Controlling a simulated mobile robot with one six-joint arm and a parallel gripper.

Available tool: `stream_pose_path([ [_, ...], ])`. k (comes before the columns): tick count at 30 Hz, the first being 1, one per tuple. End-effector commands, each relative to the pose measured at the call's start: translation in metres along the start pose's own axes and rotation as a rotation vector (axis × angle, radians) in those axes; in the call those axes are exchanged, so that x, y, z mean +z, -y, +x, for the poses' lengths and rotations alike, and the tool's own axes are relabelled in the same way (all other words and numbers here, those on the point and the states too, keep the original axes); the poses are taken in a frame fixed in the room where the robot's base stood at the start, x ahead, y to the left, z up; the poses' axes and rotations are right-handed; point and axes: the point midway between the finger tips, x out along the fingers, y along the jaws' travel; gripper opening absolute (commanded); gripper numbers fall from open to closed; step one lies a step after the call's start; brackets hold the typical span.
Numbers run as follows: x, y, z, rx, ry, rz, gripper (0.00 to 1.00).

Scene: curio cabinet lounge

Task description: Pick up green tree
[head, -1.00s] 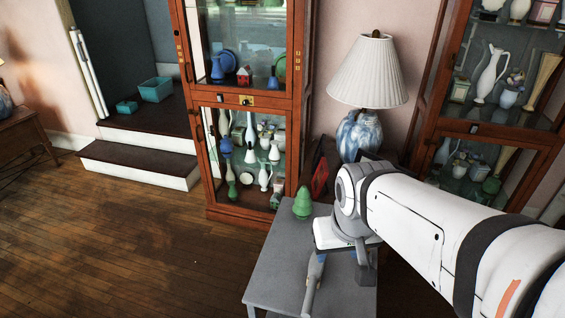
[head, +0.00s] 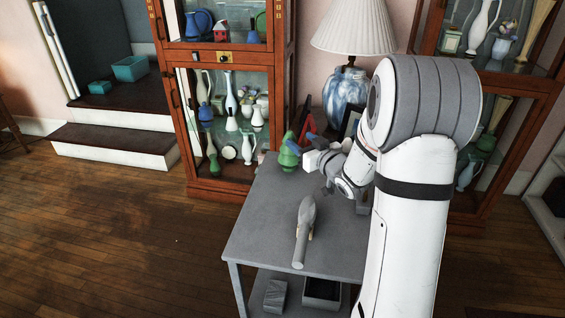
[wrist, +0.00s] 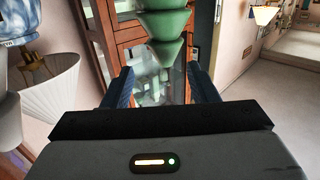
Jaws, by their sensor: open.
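The green tree (head: 287,160) is a small tiered figure standing upright at the far left corner of the grey table (head: 258,215). My gripper (head: 294,147) is just right of it, its blue fingers reaching toward the tree and partly covering it. In the wrist view the tree (wrist: 165,22) shows at the top centre, between the lines of the two open fingers (wrist: 162,85). I cannot tell whether any finger touches it.
A grey, long-handled object (head: 305,232) lies mid-table. A red frame (head: 308,122) and a blue-patterned lamp (head: 345,92) stand behind. A glass cabinet (head: 180,110) stands close behind the table. Open wood floor (head: 110,230) lies to the left.

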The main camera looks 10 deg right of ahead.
Motion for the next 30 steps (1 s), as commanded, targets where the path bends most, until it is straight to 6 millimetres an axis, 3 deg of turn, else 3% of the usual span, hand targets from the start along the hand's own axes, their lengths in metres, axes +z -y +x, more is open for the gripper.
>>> stream_pose_path([
  [5, 0.007, 0.002, 0.008, -0.038, -0.044, 0.012, 0.53],
  [21, 0.006, 0.006, 0.075, -0.039, -0.044, 0.013, 0.53],
  [30, 0.005, 0.006, 0.079, -0.037, -0.043, 0.014, 0.52],
])
